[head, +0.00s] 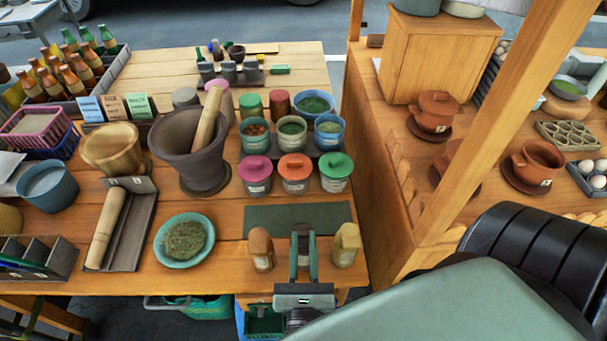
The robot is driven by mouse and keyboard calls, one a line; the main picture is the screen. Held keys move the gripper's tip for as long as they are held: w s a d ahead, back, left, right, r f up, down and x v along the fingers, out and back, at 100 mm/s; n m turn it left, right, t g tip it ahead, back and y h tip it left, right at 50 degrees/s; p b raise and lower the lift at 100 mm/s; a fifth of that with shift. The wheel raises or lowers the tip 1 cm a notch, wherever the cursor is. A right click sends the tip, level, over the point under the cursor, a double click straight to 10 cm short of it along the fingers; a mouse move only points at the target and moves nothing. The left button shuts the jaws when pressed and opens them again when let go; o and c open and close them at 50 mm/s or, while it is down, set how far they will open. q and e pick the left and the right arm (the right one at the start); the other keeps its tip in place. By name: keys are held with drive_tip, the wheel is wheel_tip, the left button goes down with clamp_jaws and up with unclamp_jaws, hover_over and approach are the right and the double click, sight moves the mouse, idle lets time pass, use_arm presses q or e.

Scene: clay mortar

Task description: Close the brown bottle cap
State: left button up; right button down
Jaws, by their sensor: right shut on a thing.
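A brown bottle (261,248) with a pale label stands upright at the front edge of the wooden table, left of my right gripper. A yellowish-tan bottle (346,244) stands upright on the other side. My right gripper (303,236) is between the two bottles, with its fingers pointing away over the table and apart from both. It is shut on a small greyish thing at the fingertips, mostly hidden by the fingers; I cannot tell if it is a cap. I cannot make out whether the brown bottle's top is capped. My left gripper is not in view.
A dark green mat (265,217) lies just behind the bottles. Lidded jars (295,175), a mortar (190,150) and a teal plate of herbs (163,256) stand around it. A wooden post (485,130) rises at the right.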

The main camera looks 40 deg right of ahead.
drive_tip(key=shift+s+a+f+t+h+b, duration=0.15)
drive_tip(key=shift+f+t+h+b, duration=1.3)
drive_tip(key=shift+b, duration=2.15)
drive_tip(key=shift+s+a+f+t+h+b, duration=0.15)
drive_tip(key=shift+f+t+h+b, duration=0.5)
drive_tip(key=shift+f+t+b, duration=1.95)
wheel_tip(320, 180, up, 3)
drive_tip(key=shift+d+g+b, duration=0.1)
drive_tip(key=shift+g+b, duration=0.65)
drive_tip(key=shift+b, duration=0.25)
drive_tip(key=c, duration=1.2)
unclamp_jaws()
drive_tip(key=shift+c, duration=0.2)
drive_tip(key=s+a+b, duration=0.1)
drive_tip(key=s+a, duration=0.6)
drive_tip(key=s, duration=0.3)
drive_tip(key=shift+s+a+f, duration=0.15)
drive_tip(key=shift+s+f, duration=0.2)
drive_tip(key=shift+f, duration=0.1)
